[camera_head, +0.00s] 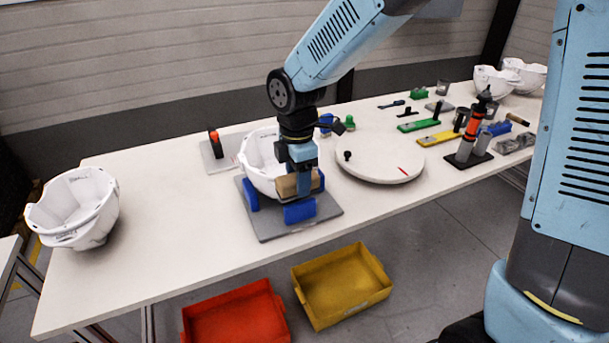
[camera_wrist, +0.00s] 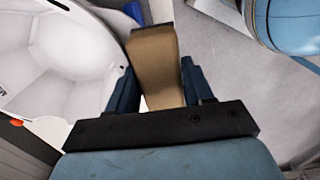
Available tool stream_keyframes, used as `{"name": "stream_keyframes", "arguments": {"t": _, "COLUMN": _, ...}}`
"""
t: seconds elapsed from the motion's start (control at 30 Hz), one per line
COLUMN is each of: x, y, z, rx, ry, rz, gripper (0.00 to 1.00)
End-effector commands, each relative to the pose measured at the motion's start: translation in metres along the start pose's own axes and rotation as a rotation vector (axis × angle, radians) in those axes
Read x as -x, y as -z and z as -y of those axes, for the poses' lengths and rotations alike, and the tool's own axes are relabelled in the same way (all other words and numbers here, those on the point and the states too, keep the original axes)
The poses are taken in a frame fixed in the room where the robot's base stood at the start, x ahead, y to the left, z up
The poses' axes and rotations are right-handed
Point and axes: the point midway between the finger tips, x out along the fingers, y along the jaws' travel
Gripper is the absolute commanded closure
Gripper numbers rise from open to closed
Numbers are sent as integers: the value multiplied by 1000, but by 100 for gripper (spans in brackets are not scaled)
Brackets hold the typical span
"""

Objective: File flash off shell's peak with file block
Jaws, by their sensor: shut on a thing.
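A white helmet shell (camera_head: 258,160) sits open side up in a cradle with blue posts (camera_head: 300,211) on a grey base plate (camera_head: 270,228). My gripper (camera_head: 301,178) points down at the shell's front right edge. It is shut on a tan file block (camera_head: 287,186), which also shows between the blue fingers in the wrist view (camera_wrist: 155,62). The block is at the shell's near rim; I cannot tell whether it touches. In the wrist view the shell's white inside (camera_wrist: 65,45) lies left of the block. Any flash on the peak is too small or hidden.
A round white turntable (camera_head: 380,165) stands right of the cradle. Stacked white shells (camera_head: 76,208) are at the table's left end. A red bin (camera_head: 235,315) and a yellow bin (camera_head: 342,285) are below the front edge.

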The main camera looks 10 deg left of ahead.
Motion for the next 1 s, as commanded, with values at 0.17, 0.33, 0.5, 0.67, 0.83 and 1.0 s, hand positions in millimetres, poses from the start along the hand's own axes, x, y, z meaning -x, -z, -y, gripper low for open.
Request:
{"name": "stream_keyframes", "arguments": {"t": 0.17, "x": 0, "y": 4, "z": 0, "rx": 1, "ry": 0, "rz": 0, "gripper": 73}}
{"name": "stream_keyframes", "arguments": {"t": 0.33, "x": 0, "y": 1, "z": 0, "rx": -1, "ry": 0, "rz": 0, "gripper": 73}}
{"name": "stream_keyframes", "arguments": {"t": 0.5, "x": 0, "y": -8, "z": 0, "rx": -3, "ry": 0, "rz": 0, "gripper": 73}}
{"name": "stream_keyframes", "arguments": {"t": 0.67, "x": 0, "y": -17, "z": 0, "rx": -3, "ry": -1, "rz": 0, "gripper": 73}}
{"name": "stream_keyframes", "arguments": {"t": 0.83, "x": 0, "y": -26, "z": 0, "rx": -2, "ry": 0, "rz": -1, "gripper": 73}}
{"name": "stream_keyframes", "arguments": {"t": 1.0, "x": 0, "y": -35, "z": 0, "rx": -2, "ry": 0, "rz": -1, "gripper": 73}}
